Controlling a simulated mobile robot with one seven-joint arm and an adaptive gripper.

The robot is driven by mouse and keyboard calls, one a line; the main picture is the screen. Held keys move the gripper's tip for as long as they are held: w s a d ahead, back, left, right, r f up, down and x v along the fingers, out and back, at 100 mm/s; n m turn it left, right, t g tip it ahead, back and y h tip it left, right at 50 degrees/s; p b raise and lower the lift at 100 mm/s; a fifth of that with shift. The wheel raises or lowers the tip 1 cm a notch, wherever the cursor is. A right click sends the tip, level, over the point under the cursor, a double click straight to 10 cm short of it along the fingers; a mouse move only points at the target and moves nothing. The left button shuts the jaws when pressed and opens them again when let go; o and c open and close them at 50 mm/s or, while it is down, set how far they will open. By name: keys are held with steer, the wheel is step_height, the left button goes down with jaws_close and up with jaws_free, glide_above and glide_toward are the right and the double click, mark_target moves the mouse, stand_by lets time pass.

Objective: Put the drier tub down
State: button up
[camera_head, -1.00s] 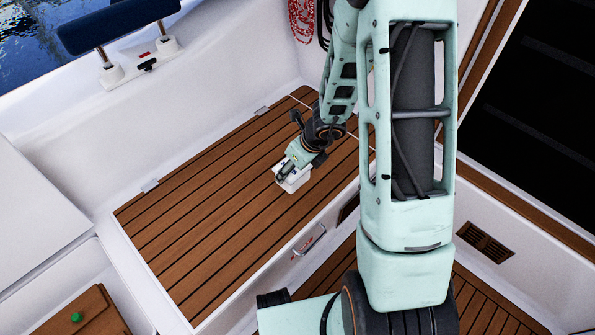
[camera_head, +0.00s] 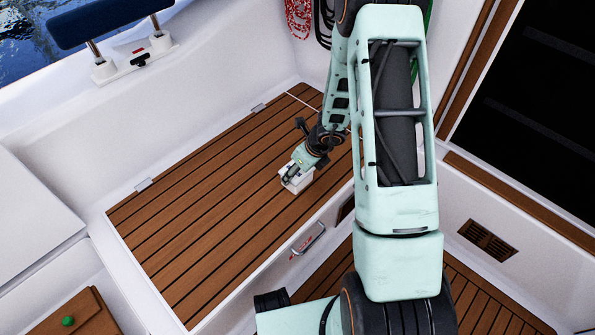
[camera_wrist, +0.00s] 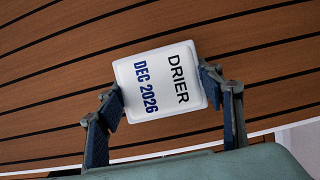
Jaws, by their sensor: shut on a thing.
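The drier tub (camera_wrist: 155,82) is a small white box whose lid reads "DRIER" and "DEC 2026" in the wrist view. My gripper (camera_wrist: 165,95) is shut on it, with one dark finger pad against each side. In the head view my gripper (camera_head: 298,167) holds the tub (camera_head: 295,180) over the slatted wooden seat (camera_head: 215,215), right of its middle. I cannot tell for certain whether the tub's underside touches the slats. Its far side and base are hidden.
A handle (camera_head: 308,238) is on the seat's white front face. A white wall (camera_head: 200,90) stands behind the seat. A wooden board with a green knob (camera_head: 67,321) is at lower left. The left part of the seat is clear.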

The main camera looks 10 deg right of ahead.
steer(key=shift+f, duration=0.2)
steer(key=o, duration=1.5)
steer(key=shift+r, duration=0.15)
steer(key=shift+r, duration=0.3)
steer(key=p+v, duration=0.6)
steer(key=v, duration=0.5)
steer(key=shift+s+r, duration=0.15)
steer(key=shift+r, duration=0.15)
steer(key=shift+d, duration=0.1)
